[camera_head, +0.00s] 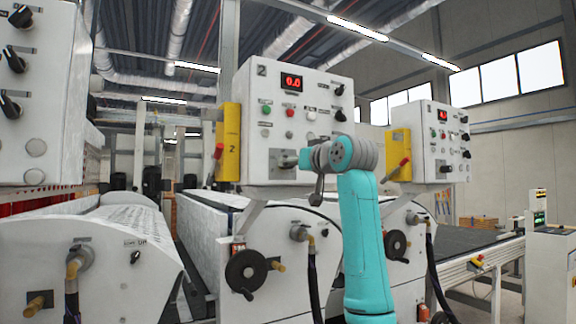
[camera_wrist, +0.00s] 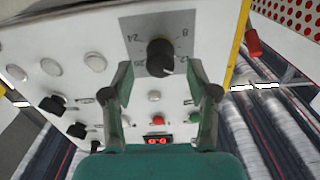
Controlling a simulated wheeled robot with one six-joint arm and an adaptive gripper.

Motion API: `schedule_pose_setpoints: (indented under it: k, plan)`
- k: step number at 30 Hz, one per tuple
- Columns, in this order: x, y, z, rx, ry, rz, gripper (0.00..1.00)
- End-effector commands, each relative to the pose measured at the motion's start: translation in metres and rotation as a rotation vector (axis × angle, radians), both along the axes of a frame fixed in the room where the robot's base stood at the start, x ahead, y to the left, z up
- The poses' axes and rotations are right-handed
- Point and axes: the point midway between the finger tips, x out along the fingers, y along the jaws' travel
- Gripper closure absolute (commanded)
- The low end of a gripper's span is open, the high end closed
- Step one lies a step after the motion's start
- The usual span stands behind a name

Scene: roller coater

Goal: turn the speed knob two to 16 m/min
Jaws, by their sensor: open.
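The speed knob (camera_wrist: 160,57) is black and round, on a grey scale plate (camera_wrist: 181,24) of the white control panel marked 2 (camera_head: 256,122). In the wrist view the panel appears upside down, with 8, 12 and 24 readable around the knob. I cannot read the pointer's setting. My gripper (camera_wrist: 160,72) is open, its two dark fingers on either side of the knob in the picture. I see no contact and cannot tell the depth gap. In the head view my gripper hides part of the plate. The panel's red display (camera_head: 291,82) reads 0.0.
Green (camera_head: 266,110) and red (camera_head: 289,111) buttons sit below the display, with black knobs at the panel's right edge. A yellow box (camera_head: 228,142) is on its left side. A similar panel (camera_head: 436,140) stands to the right. A black handwheel (camera_head: 246,272) sits lower down.

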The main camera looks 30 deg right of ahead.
Motion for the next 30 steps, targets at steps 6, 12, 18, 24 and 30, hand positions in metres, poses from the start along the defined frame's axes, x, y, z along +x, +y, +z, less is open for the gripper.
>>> schedule_pose_setpoints:
  k: [6,12,18,24,30]
  plan:
    - [0.03,0.001,0.0,0.0,0.001,0.0,0.41]
    - [0.039,0.0,0.0,-0.001,0.0,-0.001,0.41]
    - [0.04,0.0,0.0,-0.001,0.0,-0.001,0.41]
    - [0.04,0.0,0.0,-0.001,0.0,-0.001,0.76]
    - [0.04,0.0,0.0,0.0,0.0,0.0,1.0]
